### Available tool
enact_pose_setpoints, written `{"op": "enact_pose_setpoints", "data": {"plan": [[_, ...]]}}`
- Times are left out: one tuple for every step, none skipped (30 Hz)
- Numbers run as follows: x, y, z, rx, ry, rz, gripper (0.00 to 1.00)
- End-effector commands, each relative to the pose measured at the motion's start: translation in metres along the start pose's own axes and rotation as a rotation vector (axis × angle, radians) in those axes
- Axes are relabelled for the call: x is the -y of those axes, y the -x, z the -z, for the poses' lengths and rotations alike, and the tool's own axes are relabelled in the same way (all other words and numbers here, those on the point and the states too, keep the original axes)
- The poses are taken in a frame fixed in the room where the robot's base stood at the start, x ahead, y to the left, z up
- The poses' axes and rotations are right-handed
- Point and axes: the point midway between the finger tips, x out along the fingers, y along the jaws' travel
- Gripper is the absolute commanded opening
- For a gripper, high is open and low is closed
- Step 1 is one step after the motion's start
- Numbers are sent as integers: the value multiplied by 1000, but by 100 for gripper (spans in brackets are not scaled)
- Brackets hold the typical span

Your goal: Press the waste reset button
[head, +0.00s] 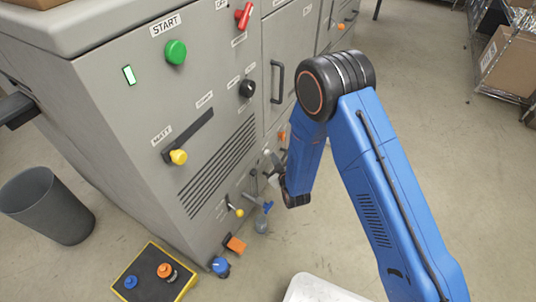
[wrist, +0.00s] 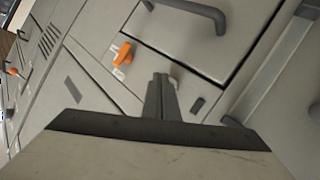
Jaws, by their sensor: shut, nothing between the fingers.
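My gripper (wrist: 160,80) is shut and empty in the wrist view, its fingertips in front of the lower grey panel of the machine. A small pale round piece (wrist: 174,81) shows just behind the fingertips, partly hidden by them; I cannot tell whether they touch it. I cannot read any label that marks the waste reset button, so I cannot say whether this piece is it. In the head view my blue arm reaches down beside the grey laminator (head: 225,110), and the fingers are not clearly made out there.
An orange handle (wrist: 122,53) sits left of the fingers, below a dark bar handle (wrist: 190,12). The machine front carries a green START button (head: 175,52), a red lever (head: 243,16) and a yellow-tipped MATT slider (head: 178,157). A grey bin (head: 47,205) stands left.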

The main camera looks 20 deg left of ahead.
Motion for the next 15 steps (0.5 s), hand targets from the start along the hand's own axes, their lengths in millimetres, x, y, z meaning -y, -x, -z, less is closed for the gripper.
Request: {"op": "enact_pose_setpoints", "data": {"plan": [[-2, 2, -2, 1, 0, 0, 0], [-2, 3, -2, 0, 0, -1, 0], [-3, 4, -3, 0, 0, 0, 0], [-3, 4, -3, 0, 0, 0, 0], [-4, 5, -3, -1, 0, 0, 0], [-4, 5, -3, -1, 0, 0, 0], [-4, 5, -3, -1, 0, 0, 0], [-4, 5, -3, -1, 0, 0, 0], [-4, 5, -3, -1, 0, 0, 0], [-4, 5, -3, -1, 0, 0, 0], [-4, 5, -3, -1, 0, 0, 0], [-4, 5, -3, -1, 0, 0, 0], [-4, 5, -3, -1, 0, 0, 0], [-4, 5, -3, -1, 0, 0, 0], [-4, 6, -4, -1, 0, 0, 0]]}}
